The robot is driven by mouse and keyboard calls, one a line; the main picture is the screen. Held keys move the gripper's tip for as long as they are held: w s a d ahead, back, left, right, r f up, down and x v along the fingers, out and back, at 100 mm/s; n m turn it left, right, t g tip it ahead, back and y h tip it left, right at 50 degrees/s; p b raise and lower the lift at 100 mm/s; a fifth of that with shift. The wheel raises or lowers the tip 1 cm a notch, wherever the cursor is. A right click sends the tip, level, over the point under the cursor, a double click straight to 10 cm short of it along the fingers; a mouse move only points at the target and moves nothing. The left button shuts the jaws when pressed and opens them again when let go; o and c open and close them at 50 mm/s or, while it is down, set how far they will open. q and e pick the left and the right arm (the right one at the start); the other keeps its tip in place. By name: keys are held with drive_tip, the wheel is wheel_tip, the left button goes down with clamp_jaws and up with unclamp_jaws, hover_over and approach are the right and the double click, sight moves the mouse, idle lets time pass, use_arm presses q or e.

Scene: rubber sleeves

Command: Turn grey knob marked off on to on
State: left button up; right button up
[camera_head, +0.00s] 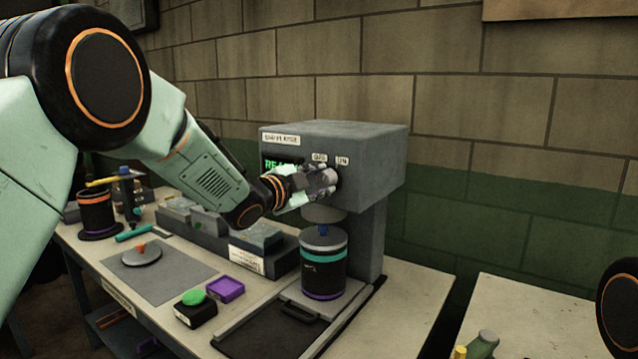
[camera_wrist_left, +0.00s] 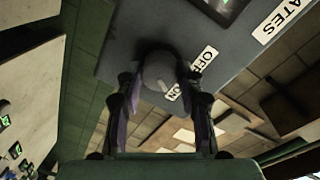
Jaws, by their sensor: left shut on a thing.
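The grey knob (camera_head: 327,180) is on the front of a grey machine (camera_head: 380,150), below the OFF and ON labels (camera_head: 330,159). My left gripper (camera_head: 318,186) is shut on the knob, with a finger on each side. In the left wrist view the round knob (camera_wrist_left: 160,72) sits between the fingertips of the left gripper (camera_wrist_left: 160,84). The OFF label (camera_wrist_left: 205,58) shows clear there, and the ON label (camera_wrist_left: 174,92) is partly hidden. I cannot tell which label the knob points to. My right gripper is not in view.
A green-lit display (camera_head: 282,164) is left of the knob. A black cylinder with teal and purple bands (camera_head: 323,268) stands under the machine head. A green-topped block (camera_head: 195,308) and a purple tray (camera_head: 226,289) lie on the bench. Grey boxes (camera_head: 256,240) stand below my left arm.

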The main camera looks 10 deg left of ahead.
use_arm(q)
drive_tip(key=shift+r, duration=0.15)
drive_tip(key=o, duration=1.2)
drive_tip(key=shift+s, duration=0.1)
drive_tip(key=shift+c, duration=0.2)
drive_tip(key=shift+a, duration=0.1)
drive_tip(key=v, duration=1.2)
